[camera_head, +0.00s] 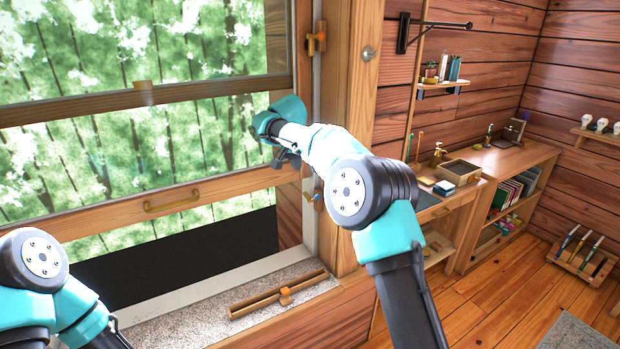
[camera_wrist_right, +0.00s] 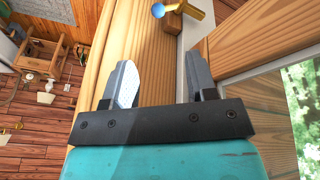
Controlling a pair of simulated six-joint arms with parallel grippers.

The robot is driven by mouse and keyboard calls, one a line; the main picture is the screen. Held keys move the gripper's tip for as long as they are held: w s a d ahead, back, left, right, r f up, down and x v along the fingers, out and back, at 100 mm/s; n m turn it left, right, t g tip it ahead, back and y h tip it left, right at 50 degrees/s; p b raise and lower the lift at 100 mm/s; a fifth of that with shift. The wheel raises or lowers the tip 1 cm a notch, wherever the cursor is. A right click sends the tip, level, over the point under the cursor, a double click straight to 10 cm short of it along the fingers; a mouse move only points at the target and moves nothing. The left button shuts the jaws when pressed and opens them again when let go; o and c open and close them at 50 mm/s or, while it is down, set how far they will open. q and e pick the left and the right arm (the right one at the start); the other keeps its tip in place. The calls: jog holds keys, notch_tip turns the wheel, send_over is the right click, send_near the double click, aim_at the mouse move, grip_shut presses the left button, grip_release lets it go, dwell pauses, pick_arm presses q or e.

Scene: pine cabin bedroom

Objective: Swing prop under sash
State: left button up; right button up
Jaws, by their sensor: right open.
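The wooden window sash (camera_head: 110,212) stands raised, with a dark gap between its bottom rail and the sill. A brass handle (camera_head: 172,200) is on that rail. A small brass piece with a blue tip (camera_head: 312,196), likely the prop, sits on the right jamb near the rail's end. In the right wrist view this brass piece (camera_wrist_right: 182,14) is on a wooden block, beyond the fingertips and apart from them. My right gripper (camera_head: 287,158) is at the sash's right end, beside the jamb; its fingers (camera_wrist_right: 162,78) are open and empty. My left arm shows lower left, its gripper out of view.
A wooden turn latch (camera_head: 316,40) is higher on the jamb. A desk (camera_head: 440,205) with boxes and a bookshelf stand at right. The floor there is mostly clear.

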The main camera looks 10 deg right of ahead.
aim_at(316, 195)
jog(key=v, duration=0.3)
jog(key=shift+r, duration=0.35)
jog(key=shift+o, duration=0.4)
jog(key=shift+s, duration=0.15)
jog(key=shift+s+f+t, duration=0.3)
jog(key=shift+s+t, duration=0.3)
jog(key=shift+s, duration=0.25)
jog(key=x, duration=1.7)
jog(key=shift+f, duration=0.25)
